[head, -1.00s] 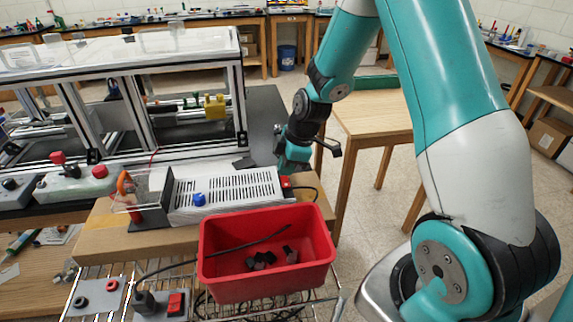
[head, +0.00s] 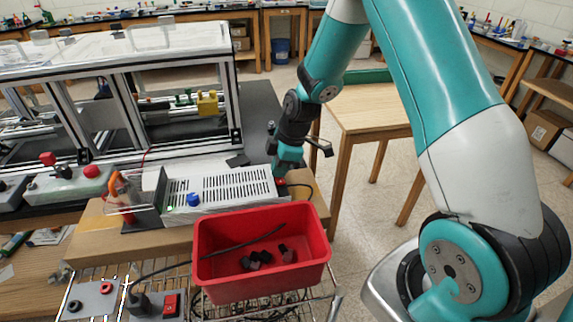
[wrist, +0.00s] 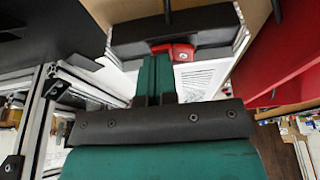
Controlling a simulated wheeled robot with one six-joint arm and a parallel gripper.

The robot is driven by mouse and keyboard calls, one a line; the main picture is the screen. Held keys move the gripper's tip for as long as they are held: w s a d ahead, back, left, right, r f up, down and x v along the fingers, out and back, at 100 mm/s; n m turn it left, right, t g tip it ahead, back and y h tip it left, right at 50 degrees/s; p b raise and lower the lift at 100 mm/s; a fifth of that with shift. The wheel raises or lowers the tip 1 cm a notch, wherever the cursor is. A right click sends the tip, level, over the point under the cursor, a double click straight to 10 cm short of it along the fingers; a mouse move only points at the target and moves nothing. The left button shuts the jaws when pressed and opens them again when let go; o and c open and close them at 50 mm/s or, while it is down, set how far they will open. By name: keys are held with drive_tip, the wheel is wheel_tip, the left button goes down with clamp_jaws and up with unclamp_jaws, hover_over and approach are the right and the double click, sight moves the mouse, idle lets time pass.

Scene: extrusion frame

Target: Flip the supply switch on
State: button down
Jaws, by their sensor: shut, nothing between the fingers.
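The power supply is a white, vented box (head: 232,187) lying on a cardboard surface in the head view. Its red switch (head: 281,183) is on the dark right-hand end panel. The red switch (wrist: 181,51) also shows in the wrist view, on the dark panel (wrist: 215,38). My gripper (wrist: 153,60) is shut and empty, its teal fingertips at the switch's edge. I cannot tell whether they touch it. A small green light (head: 170,209) glows at the supply's left front, near a blue knob (head: 193,199).
A red bin (head: 215,267) with dark pieces and a cable stands in front of the supply. An aluminium-framed enclosure (head: 236,100) stands behind. A second red switch (head: 171,304) sits on a grey plate at front left. Open floor lies to the right.

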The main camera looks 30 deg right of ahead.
sight(281, 180)
drive_tip(key=shift+s+a+r, duration=0.15)
drive_tip(key=shift+s+r, duration=0.05)
drive_tip(key=shift+s, duration=0.55)
drive_tip(key=shift+r, duration=0.1)
drive_tip(key=shift+r+p, duration=0.4)
wheel_tip(281, 180, up, 3)
drive_tip(key=shift+r+p, duration=0.15)
drive_tip(key=shift+p, duration=1.1)
drive_tip(key=w+b+v, duration=0.1)
drive_tip(key=b+v, duration=0.2)
drive_tip(key=v, duration=0.6)
drive_tip(key=shift+w+d+r, duration=0.3)
drive_tip(key=shift+w+d, duration=0.05)
drive_tip(key=shift+d, duration=0.05)
